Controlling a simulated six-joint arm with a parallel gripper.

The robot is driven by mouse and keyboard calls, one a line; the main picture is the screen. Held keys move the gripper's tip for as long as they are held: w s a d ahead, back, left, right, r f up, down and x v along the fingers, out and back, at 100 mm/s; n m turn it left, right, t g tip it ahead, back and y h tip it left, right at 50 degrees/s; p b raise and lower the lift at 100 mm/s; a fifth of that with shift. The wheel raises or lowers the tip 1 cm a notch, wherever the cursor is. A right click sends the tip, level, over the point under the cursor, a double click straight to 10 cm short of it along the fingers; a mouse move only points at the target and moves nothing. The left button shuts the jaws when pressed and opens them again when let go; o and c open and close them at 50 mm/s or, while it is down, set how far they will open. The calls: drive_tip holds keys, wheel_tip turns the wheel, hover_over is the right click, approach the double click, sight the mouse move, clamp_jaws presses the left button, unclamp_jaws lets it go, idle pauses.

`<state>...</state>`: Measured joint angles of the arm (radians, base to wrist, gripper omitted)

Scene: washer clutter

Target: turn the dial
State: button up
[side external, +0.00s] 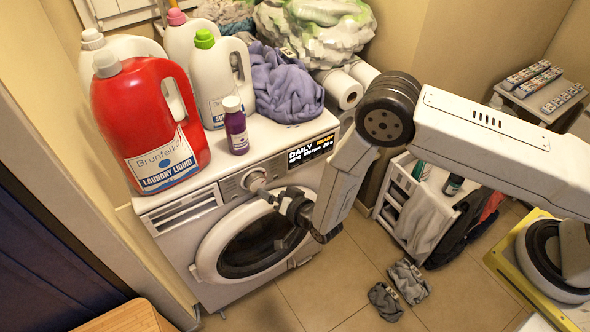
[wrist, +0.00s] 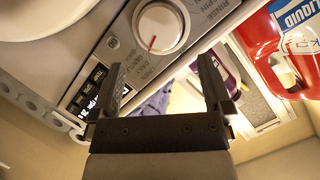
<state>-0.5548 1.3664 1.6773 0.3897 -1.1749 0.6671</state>
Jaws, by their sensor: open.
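The dial (side external: 256,180) is a round knob on the front panel of the white washing machine (side external: 292,135). In the wrist view the dial (wrist: 160,27) is white with a red pointer mark near its lower edge, and printed programme labels surround it. My gripper (side external: 271,194) is close to the dial in the side view. In the wrist view my gripper (wrist: 163,65) has its two dark fingers spread wide with nothing between them. The dial shows just beyond the fingertips, and I cannot tell whether they touch it. The panel display (side external: 311,149) is lit and reads DAILY.
A red laundry liquid jug (side external: 150,125), a green-capped white jug (side external: 220,85), a small purple bottle (side external: 236,130) and a purple cloth (side external: 285,85) stand on the washer top. The round door (side external: 255,240) is below the dial. Grey cloths (side external: 408,280) lie on the floor.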

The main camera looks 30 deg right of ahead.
sight(259, 184)
drive_tip(key=shift+x, duration=3.45)
drive_tip(key=c, duration=1.1)
drive_tip(key=shift+o, duration=0.2)
